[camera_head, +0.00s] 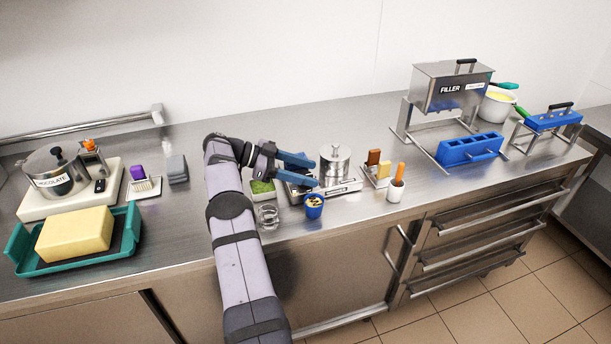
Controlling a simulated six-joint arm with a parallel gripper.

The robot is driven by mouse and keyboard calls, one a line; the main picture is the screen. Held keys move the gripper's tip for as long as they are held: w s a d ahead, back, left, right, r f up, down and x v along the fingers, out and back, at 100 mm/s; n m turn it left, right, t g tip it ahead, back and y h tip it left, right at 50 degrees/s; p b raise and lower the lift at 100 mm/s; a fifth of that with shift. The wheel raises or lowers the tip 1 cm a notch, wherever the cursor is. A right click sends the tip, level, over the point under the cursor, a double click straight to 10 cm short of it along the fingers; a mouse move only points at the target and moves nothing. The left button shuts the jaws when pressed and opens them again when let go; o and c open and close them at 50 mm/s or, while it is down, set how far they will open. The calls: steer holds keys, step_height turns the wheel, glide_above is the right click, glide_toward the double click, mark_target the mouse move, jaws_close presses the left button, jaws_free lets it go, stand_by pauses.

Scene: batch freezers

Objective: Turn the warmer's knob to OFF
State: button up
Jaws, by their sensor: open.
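The warmer is most likely the pale base (38,206) at the far left, carrying a steel pot (56,178) labelled CHOCOLATE with a black lid handle. A small dark part (100,186) on the base's right front may be its knob; its setting is too small to read. My gripper (314,170) is open, with blue fingers pointing right. It appears over or beside the scale (335,188) and a lidded steel pot (336,160), far to the right of the warmer. I cannot tell whether it touches them.
A teal tray (95,266) with a yellow block stands in front of the warmer. A brush on a small tray (145,194) and grey blocks (177,170) lie to its right. A blue cup (314,206) and clear glass (267,217) stand near my arm. The filler (450,90) stands right.

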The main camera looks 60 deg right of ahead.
step_height(320, 180, up, 9)
steer(key=shift+f+p, duration=0.1)
steer(key=shift+p, duration=0.35)
